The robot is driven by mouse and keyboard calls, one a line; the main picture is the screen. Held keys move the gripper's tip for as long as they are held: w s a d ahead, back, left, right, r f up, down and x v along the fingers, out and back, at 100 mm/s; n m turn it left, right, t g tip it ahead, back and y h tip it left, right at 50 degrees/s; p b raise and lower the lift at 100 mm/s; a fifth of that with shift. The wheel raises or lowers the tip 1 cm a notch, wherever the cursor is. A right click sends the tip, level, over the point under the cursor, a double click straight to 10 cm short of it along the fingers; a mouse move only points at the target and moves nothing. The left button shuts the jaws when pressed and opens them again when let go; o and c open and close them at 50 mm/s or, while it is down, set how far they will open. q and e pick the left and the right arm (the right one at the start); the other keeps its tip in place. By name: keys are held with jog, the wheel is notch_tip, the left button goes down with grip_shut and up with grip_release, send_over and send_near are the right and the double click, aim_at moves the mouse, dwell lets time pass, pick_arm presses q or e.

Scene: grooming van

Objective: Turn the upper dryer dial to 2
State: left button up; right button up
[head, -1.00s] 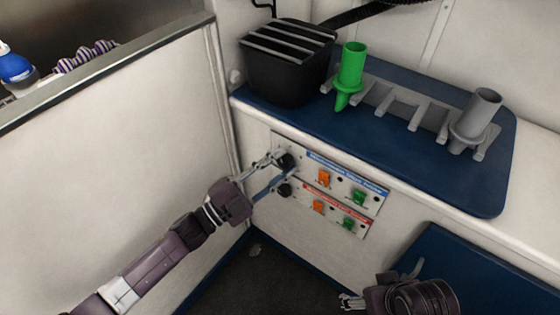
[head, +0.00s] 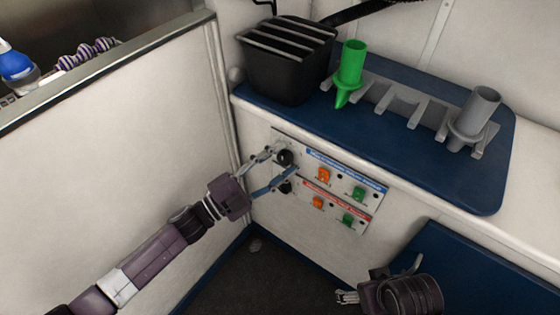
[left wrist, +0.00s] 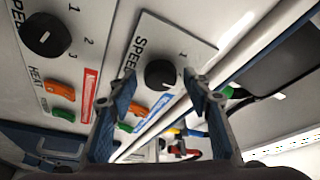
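The upper dryer dial (head: 284,157) is a round black knob at the left end of the blue-labelled panel. It also shows in the left wrist view (left wrist: 160,73), beside the word SPEED; its setting is too unclear to read. My left gripper (head: 283,161) is at this dial with its fingers apart, one on each side. In the left wrist view the left gripper (left wrist: 162,82) shows gaps between the fingertips and the knob. The lower dial (head: 284,187) on the red-labelled panel is also black. My right gripper (head: 347,297) is low, away from the panels.
Orange switches (head: 323,174) and green switches (head: 359,194) sit right of the dials. Above is a blue-matted counter (head: 400,168) with a black bin (head: 288,60), a green nozzle (head: 350,66) and a grey holder (head: 418,107). A white partition (head: 110,150) stands left.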

pick_arm(q)
jog(key=v, duration=1.2)
dwell(0.5)
